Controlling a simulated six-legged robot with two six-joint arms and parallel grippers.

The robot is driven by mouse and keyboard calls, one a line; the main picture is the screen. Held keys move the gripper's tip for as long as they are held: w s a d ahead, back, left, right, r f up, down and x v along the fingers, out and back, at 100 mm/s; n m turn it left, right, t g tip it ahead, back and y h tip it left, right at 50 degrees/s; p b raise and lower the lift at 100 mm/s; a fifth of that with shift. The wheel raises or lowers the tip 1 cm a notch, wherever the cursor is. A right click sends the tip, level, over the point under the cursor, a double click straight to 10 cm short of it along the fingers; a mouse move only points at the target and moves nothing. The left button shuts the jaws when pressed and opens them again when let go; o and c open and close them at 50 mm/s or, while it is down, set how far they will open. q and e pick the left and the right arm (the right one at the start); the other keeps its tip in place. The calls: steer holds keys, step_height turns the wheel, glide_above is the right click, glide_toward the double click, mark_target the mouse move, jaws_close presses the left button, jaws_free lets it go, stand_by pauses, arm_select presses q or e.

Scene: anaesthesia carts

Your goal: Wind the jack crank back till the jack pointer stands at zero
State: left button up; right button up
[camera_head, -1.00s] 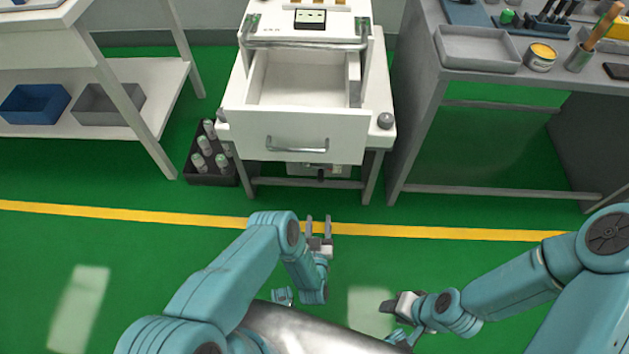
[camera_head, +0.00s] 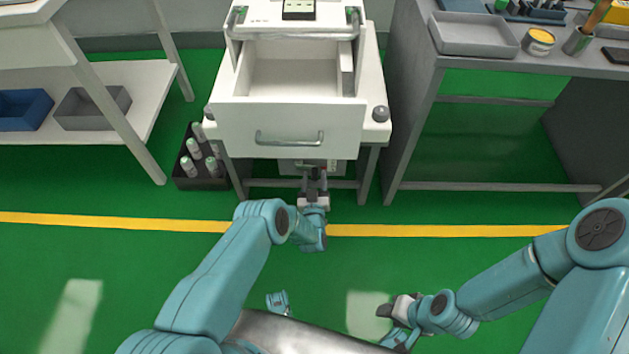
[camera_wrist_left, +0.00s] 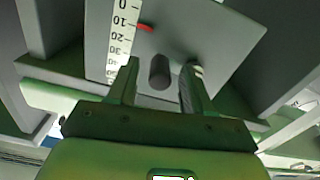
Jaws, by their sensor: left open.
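The jack's grey plate (camera_wrist_left: 215,35) fills the upper middle of the left wrist view. A white scale (camera_wrist_left: 113,45) runs down it, and the red pointer (camera_wrist_left: 145,27) stands a little past the 10 mark. The dark round crank handle (camera_wrist_left: 160,72) sticks out between the fingers of my open left gripper (camera_wrist_left: 160,85), with a gap showing on both sides. In the head view the left gripper (camera_head: 314,178) reaches under the cart's open drawer to the jack (camera_head: 290,166), which is mostly hidden. My right gripper (camera_head: 388,309) hangs over the floor, away from the cart; its jaw opening is unclear.
The white cart (camera_head: 375,85) has its drawer (camera_head: 290,130) pulled out above the left gripper. A dark crate of bottles (camera_head: 203,183) stands left of the cart. A grey bench (camera_head: 420,100) stands right, a white shelf table (camera_head: 130,90) left. The floor in front is clear.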

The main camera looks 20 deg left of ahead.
arm_select(q)
steer(key=shift+w, duration=0.2)
jaws_close()
